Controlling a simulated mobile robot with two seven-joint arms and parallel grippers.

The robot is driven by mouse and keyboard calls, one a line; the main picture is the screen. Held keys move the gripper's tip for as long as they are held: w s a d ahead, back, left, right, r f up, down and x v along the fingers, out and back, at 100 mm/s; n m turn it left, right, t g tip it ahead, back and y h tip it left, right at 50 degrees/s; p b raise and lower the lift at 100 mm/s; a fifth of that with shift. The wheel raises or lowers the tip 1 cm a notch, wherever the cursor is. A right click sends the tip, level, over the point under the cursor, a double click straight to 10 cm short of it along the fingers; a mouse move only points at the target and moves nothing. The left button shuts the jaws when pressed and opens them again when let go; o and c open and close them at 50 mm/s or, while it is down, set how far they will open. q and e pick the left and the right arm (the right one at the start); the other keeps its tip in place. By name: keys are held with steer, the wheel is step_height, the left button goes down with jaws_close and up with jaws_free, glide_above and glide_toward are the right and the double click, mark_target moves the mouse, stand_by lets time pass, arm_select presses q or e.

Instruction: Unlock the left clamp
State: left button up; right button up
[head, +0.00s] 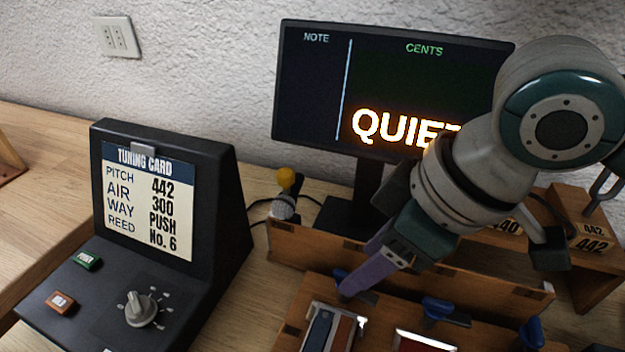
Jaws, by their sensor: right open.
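A wooden fixture (290,285) at the bottom centre carries blue clamps. The left clamp (340,275) is a small blue piece at its back left, largely hidden behind my right gripper. A middle blue clamp (440,310) and a right blue clamp (531,334) stand further along. My right gripper (355,280) comes in from the upper right, with purple fingers pointing down and left. Its jaws are open, and the tips are at or just above the left clamp; I cannot tell whether they touch it. My left gripper is not in view.
A black console (225,215) with a tuning card and knob (140,308) stands left of the fixture. A monitor (310,90) reading "QUIET" stands behind, partly covered by my arm. A wooden rail (315,248) runs behind the fixture. The table at far left is mostly clear.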

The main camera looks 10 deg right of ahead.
steer(key=shift+x, duration=1.7)
steer(key=shift+c, duration=0.3)
jaws_close()
